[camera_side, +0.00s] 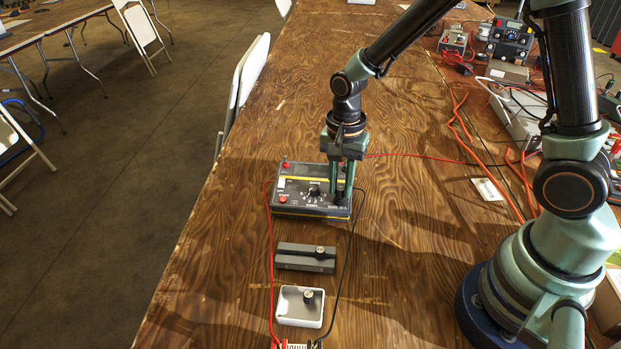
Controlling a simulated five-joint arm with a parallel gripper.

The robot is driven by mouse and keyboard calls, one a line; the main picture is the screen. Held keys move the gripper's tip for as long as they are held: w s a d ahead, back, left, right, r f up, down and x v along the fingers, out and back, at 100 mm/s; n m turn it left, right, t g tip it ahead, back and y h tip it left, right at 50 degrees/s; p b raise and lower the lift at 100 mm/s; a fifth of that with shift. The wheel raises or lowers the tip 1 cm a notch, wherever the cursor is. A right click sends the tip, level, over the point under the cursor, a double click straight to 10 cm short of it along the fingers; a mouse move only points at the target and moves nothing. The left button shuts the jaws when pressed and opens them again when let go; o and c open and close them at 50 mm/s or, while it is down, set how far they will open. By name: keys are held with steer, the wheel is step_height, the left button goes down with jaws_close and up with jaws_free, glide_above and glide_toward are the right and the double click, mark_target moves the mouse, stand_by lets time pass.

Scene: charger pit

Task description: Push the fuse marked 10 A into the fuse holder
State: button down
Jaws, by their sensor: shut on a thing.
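My gripper (340,190) points down over the lower right part of a grey and yellow meter (293,212). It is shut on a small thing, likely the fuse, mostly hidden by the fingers. No 10 A marking can be read. The fingertips are close to the meter's top face by its right edge. The fuse holder cannot be made out clearly there, and I cannot tell whether the held thing touches it. A dark grey slotted block (290,262) with a small dark round piece on it lies in front of the meter.
A white tray (287,318) with a small round knob in it stands in front of the block. A red lead (268,240) and a black lead (348,245) run along the sides. More instruments (510,38) and cables lie at the back right. The wooden table's middle is clear.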

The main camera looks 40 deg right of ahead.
mark_target(340, 189)
steer(key=shift+f, duration=0.15)
stand_by(0.5)
steer(key=c, duration=0.7)
jaws_free()
steer(key=shift+o, duration=0.2)
steer(key=shift+o, duration=1)
steer(key=shift+r, duration=3.75)
